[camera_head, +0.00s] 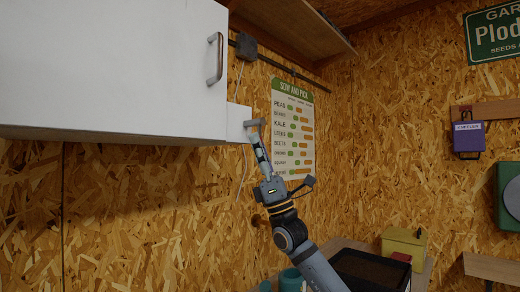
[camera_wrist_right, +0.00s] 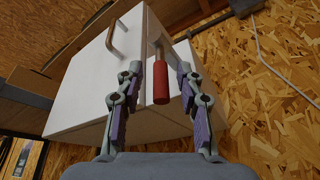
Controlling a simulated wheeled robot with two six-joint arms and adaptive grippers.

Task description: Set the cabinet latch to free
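The white cabinet (camera_head: 110,65) hangs on the wall at upper left in the head view and also fills the upper middle of the right wrist view (camera_wrist_right: 95,90). A white block (camera_head: 238,122) sits at its lower right corner, with a grey latch part (camera_head: 254,122) sticking out. In the wrist view the latch's red grip (camera_wrist_right: 161,83) hangs below a grey stem. My right gripper (camera_head: 255,138) is just below the latch. Its fingers (camera_wrist_right: 159,68) are apart, one on each side of the red grip, with visible gaps. No latch markings are readable. My left gripper is out of view.
A bar handle (camera_head: 215,58) stands out from the cabinet door. A shelf (camera_head: 300,25) is above right. A planting chart (camera_head: 293,128) hangs on the wall behind my right gripper. A yellow box (camera_head: 404,248) and a dark tray (camera_head: 370,270) stand at lower right.

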